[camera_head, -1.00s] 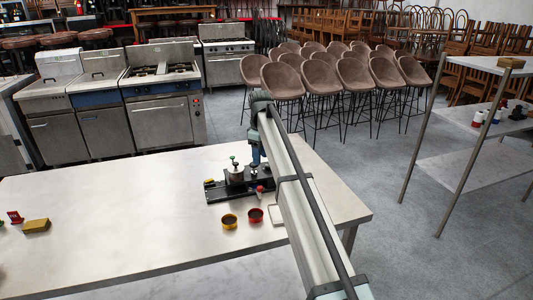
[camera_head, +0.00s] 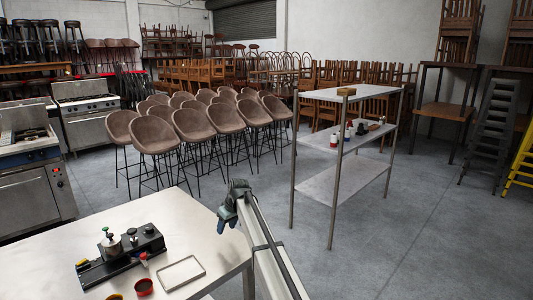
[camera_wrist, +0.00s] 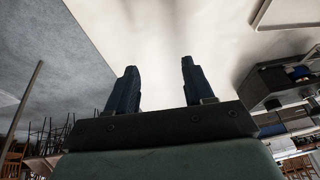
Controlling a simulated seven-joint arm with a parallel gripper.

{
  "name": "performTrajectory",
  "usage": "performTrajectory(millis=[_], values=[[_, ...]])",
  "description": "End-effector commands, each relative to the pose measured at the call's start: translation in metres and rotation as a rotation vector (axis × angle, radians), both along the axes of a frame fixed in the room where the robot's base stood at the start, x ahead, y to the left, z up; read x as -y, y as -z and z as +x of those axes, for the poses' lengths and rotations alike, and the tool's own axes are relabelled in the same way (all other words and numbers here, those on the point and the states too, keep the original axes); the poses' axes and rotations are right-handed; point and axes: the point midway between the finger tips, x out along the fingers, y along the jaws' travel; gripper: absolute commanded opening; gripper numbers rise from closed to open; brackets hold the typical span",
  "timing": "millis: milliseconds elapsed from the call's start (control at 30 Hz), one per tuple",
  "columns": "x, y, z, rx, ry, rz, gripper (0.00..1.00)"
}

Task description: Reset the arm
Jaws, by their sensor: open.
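My gripper (camera_head: 227,216) hangs at the right edge of the steel table (camera_head: 60,257), at the end of my pale arm. In the wrist view its two dark blue fingers (camera_wrist: 160,72) stand apart with nothing between them. The black device (camera_head: 122,254) with a green-topped knob lies on the table, left of my gripper and apart from it. It also shows at the right of the wrist view (camera_wrist: 278,82).
A thin rectangular frame (camera_head: 181,257) lies flat beside the device. A red cup (camera_head: 144,288) stands near the front. A metal shelf rack (camera_head: 345,147) with small items stands to the right. Brown bar stools (camera_head: 190,125) fill the floor behind. Open floor lies at right.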

Motion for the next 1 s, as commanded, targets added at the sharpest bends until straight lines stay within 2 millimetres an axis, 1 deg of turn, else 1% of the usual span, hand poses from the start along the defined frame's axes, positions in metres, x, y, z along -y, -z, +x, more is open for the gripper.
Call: performTrajectory(millis=[33, 100, 167, 200, 267, 300, 367, 400, 433, 533, 667, 700, 767, 800, 867, 900, 967, 1000], values=[[0.03, 0.011, 0.004, 0.002, 0.067, 0.028, 0.52], [0.063, 0.022, 0.012, 0.01, 0.157, 0.07, 0.52], [0.092, 0.031, 0.018, 0.017, 0.231, 0.104, 0.52], [0.109, 0.036, 0.021, 0.02, 0.278, 0.126, 0.52], [0.134, 0.044, 0.025, 0.027, 0.345, 0.157, 0.52], [0.15, 0.05, 0.026, 0.029, 0.387, 0.176, 0.52], [0.175, 0.061, 0.025, 0.03, 0.451, 0.201, 0.52], [0.19, 0.072, 0.021, 0.026, 0.492, 0.214, 0.52], [0.2, 0.082, 0.017, 0.018, 0.519, 0.22, 0.52], [0.219, 0.117, -0.003, -0.013, 0.571, 0.216, 0.52], [0.23, 0.166, -0.038, -0.071, 0.6, 0.179, 0.52], [0.233, 0.182, -0.051, -0.091, 0.606, 0.165, 0.52], [0.237, 0.205, -0.071, -0.123, 0.613, 0.142, 0.52], [0.241, 0.22, -0.085, -0.143, 0.619, 0.126, 0.52], [0.245, 0.242, -0.106, -0.175, 0.628, 0.104, 0.52], [0.248, 0.257, -0.121, -0.196, 0.634, 0.089, 0.52], [0.253, 0.277, -0.144, -0.227, 0.642, 0.065, 0.52], [0.256, 0.289, -0.159, -0.247, 0.647, 0.051, 0.52]])
